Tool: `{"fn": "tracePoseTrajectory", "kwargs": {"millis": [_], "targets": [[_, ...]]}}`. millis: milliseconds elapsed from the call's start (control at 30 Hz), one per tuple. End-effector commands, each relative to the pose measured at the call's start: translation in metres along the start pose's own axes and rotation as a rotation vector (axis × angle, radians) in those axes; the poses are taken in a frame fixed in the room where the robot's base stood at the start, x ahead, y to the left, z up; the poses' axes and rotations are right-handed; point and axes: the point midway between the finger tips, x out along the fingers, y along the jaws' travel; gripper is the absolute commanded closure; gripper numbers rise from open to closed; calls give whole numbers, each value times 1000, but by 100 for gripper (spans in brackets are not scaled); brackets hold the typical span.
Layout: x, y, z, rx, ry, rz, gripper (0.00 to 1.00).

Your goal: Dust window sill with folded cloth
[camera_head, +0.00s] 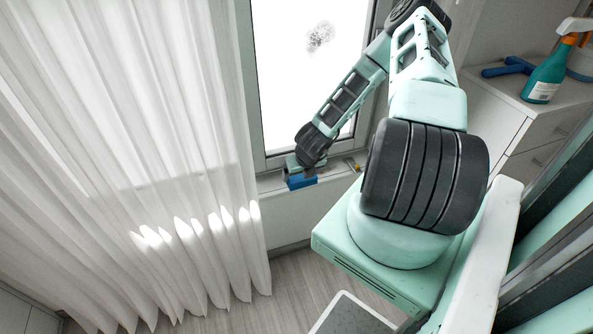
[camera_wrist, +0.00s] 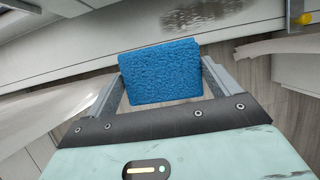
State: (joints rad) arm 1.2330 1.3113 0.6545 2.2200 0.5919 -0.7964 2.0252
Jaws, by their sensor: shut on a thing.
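My gripper (camera_head: 303,174) is at the window sill (camera_head: 333,173), below the window, in the head view. It is shut on a folded blue cloth (camera_head: 301,183). In the wrist view the blue cloth (camera_wrist: 162,72) sits between the two grey fingers of my gripper (camera_wrist: 163,80), its textured face toward the camera. I cannot tell whether the cloth touches the sill.
A white curtain (camera_head: 120,150) hangs close on the left. The window glass (camera_head: 300,60) has a grey smudge. At right, a spray bottle (camera_head: 546,78) and blue tool (camera_head: 508,67) stand on a white cabinet (camera_head: 505,95).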

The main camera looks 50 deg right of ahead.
Motion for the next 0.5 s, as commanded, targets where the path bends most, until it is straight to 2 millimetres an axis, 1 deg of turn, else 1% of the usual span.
{"fn": "tracePoseTrajectory", "kwargs": {"millis": [500], "targets": [[37,0,30,-2,-1,-1,30]]}}
